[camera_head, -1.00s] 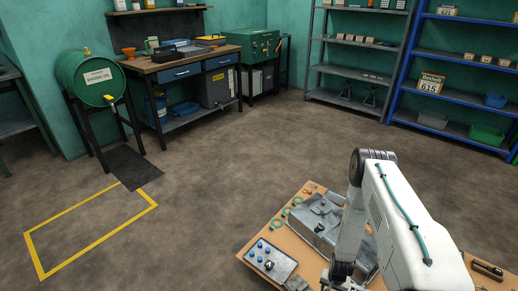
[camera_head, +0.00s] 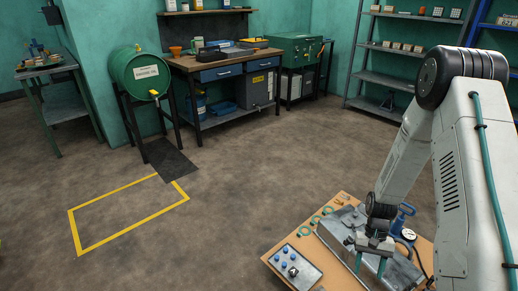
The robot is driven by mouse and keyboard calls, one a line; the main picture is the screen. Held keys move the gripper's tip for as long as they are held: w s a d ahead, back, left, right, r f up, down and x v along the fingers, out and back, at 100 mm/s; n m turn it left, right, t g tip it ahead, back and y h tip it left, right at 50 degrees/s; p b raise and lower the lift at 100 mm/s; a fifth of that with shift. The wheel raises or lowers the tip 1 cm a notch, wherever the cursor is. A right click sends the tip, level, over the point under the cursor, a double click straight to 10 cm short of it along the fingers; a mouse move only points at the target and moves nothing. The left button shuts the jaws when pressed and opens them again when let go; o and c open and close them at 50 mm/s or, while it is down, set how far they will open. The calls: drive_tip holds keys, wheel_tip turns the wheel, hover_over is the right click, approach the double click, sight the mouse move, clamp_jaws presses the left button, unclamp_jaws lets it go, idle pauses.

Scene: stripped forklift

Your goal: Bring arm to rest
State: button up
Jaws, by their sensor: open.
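My white arm (camera_head: 461,180) rises at the right of the head view, with its dark joint at the top. Its forearm slopes down to the left. My gripper (camera_head: 369,266) hangs from it over the wooden table (camera_head: 278,252), pointing down. Its two fingers stand apart with nothing seen between them. A grey metal housing (camera_head: 343,222) lies on the table behind and beneath the gripper, partly hidden by it. I cannot tell how high the fingers are above it.
A blue tool with a gauge (camera_head: 404,225) stands right of the gripper. The floor left of the table is clear.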

drive_tip(key=s+a+r+n, duration=0.1)
drive_tip(key=s+a+r, duration=0.15)
drive_tip(key=r, duration=0.95)
drive_tip(key=s+a+r+n, duration=0.1)
drive_tip(key=a+r, duration=0.2)
drive_tip(key=r, duration=0.9)
drive_tip(key=s+a+r+n+t+h, duration=0.1)
drive_tip(key=s+a+r+t, duration=0.2)
drive_tip(key=s+r, duration=0.3)
drive_tip(key=s+a+r+n+t, duration=0.1)
drive_tip(key=s+a+r+t, duration=0.2)
drive_tip(key=s+r, duration=0.4)
wheel_tip(320, 180, up, 6)
drive_tip(key=shift+s+f+n+t+h, duration=0.1)
drive_tip(key=shift+s+n+t+h, duration=0.1)
drive_tip(key=shift+n+t+h, duration=0.2)
